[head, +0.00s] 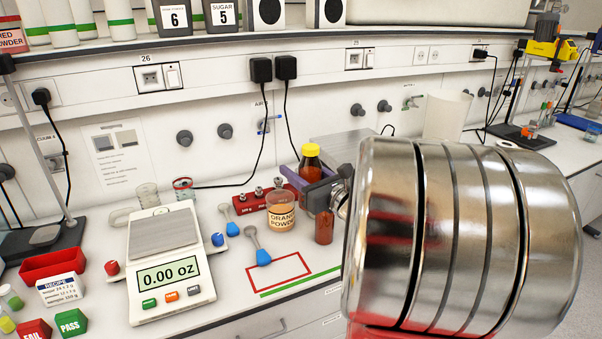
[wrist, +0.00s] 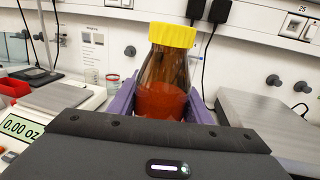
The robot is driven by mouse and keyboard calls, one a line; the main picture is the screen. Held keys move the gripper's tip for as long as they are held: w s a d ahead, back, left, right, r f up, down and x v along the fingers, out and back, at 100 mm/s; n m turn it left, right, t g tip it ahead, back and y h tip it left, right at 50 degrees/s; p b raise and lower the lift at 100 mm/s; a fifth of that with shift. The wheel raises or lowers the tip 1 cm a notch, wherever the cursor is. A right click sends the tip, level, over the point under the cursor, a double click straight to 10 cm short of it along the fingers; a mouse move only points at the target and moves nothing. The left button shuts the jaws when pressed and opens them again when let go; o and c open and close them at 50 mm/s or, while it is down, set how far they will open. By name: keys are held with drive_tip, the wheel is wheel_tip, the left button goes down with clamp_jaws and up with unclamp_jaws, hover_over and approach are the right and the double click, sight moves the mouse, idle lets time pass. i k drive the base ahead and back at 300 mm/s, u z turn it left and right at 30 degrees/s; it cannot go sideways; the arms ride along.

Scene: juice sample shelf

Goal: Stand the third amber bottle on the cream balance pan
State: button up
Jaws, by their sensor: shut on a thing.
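My gripper (head: 316,190) is shut on an amber bottle (head: 311,168) with a yellow cap, right of the orange powder jar. In the wrist view the bottle (wrist: 163,85) stands upright between the purple fingers, with reddish contents. Its lower end is hidden there by the gripper body. In the head view an amber part shows below the gripper; I cannot tell whether it touches the bench. The cream balance (head: 170,262) stands to the left, with a bare grey pan (head: 162,230) and a display reading 0.00 oz. No other amber bottle is clearly seen.
The orange powder jar (head: 281,212), a red block (head: 272,197) and blue-handled scoops (head: 262,256) lie between balance and bottle. A red outline (head: 275,275) marks bare bench in front. A red tray (head: 53,264) is left of the balance. My metal arm hides the right bench.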

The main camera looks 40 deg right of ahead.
sight(161, 228)
drive_tip(key=k, duration=1)
